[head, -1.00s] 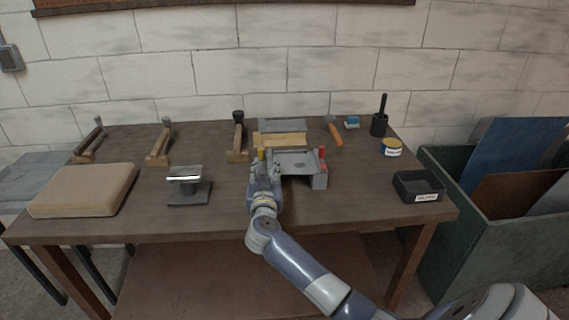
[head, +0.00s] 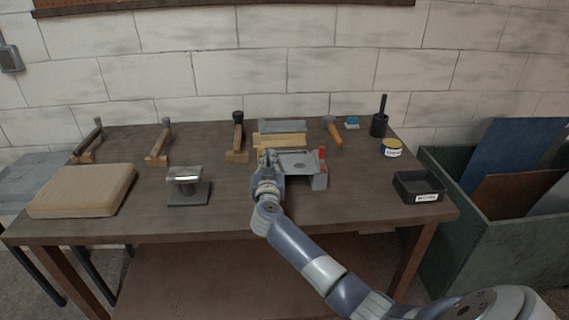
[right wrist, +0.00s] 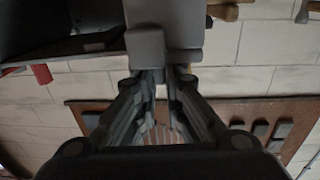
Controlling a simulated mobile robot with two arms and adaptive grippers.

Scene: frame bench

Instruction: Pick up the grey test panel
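A flat grey panel (head: 298,161) lies level on a grey fixture (head: 320,181) in the middle of the bench. A red upright handle (head: 322,154) stands at its right end and also shows in the right wrist view (right wrist: 41,74). My right gripper (head: 267,157) is at the panel's left end and points to the wall. In the right wrist view its grey fingertips (right wrist: 165,48) are close together, and I see nothing between them. A bit of yellow shows by the fingers, mostly hidden. My left gripper is out of view.
Another grey plate (head: 283,126) and a wooden piece (head: 280,140) lie behind the fixture. Hammers (head: 238,135) stand to the left. A metal stand (head: 188,190) and tan pad (head: 82,191) are front left.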

